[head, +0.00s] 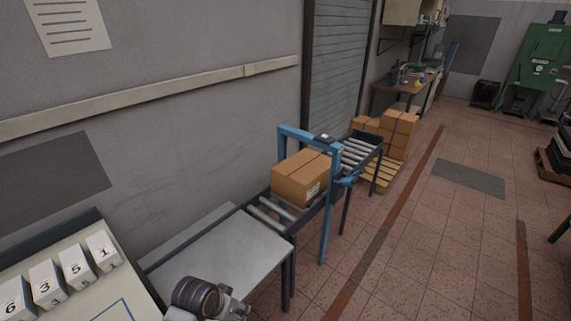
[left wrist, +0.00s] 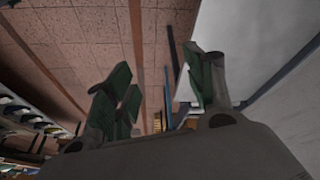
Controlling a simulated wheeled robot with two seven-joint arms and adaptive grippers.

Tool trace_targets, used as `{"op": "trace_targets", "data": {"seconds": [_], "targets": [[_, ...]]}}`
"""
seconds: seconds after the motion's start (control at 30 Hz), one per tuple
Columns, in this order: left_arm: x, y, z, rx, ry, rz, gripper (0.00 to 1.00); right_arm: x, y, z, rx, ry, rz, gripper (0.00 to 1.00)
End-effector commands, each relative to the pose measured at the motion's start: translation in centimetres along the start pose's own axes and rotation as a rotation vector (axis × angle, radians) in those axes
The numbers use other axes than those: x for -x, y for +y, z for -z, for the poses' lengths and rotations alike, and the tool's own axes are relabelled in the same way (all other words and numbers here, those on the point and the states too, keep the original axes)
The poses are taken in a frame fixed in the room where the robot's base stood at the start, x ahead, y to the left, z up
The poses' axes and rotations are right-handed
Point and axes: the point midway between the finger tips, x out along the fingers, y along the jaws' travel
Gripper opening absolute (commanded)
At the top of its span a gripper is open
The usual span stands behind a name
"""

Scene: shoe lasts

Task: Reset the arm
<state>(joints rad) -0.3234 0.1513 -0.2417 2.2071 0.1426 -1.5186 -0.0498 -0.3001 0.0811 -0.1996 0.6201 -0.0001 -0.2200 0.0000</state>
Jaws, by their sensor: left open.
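My left gripper (left wrist: 160,80) shows in the left wrist view, with its dark green-padded fingers spread apart. Nothing is between the fingers; behind them are tiled floor and blurred background. In the head view, a dark ribbed cylinder with grey metal parts, which seems to be part of my arm (head: 196,298), shows at the bottom edge beside a grey table. No gripper fingers can be made out there. My right gripper is in neither view.
A grey-topped table (head: 222,258) adjoins a roller conveyor (head: 268,217) carrying a cardboard box (head: 302,178) by a blue frame (head: 327,215). White numbered blocks (head: 47,279) stand on a board at lower left. Tiled floor (head: 430,240) is open at right.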

Motion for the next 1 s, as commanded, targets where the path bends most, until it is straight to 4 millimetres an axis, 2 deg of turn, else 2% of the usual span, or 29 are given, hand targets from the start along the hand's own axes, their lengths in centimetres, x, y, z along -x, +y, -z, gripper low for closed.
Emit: {"op": "trace_targets", "data": {"seconds": [0.2, 0.4, 0.93, 1.0], "targets": [[2.9, -1.5, -3.2, 0.068, -0.010, 0.055, 0.54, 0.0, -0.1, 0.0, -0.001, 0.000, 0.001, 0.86], [4.6, -2.4, -4.9, 0.107, -0.016, 0.093, 0.54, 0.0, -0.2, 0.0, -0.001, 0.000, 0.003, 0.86], [7.4, -3.8, -7.5, 0.162, -0.029, 0.152, 0.54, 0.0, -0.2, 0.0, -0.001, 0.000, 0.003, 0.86], [6.6, -3.9, -7.5, 0.160, -0.032, 0.150, 0.54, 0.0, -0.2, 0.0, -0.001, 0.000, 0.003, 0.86]]}}
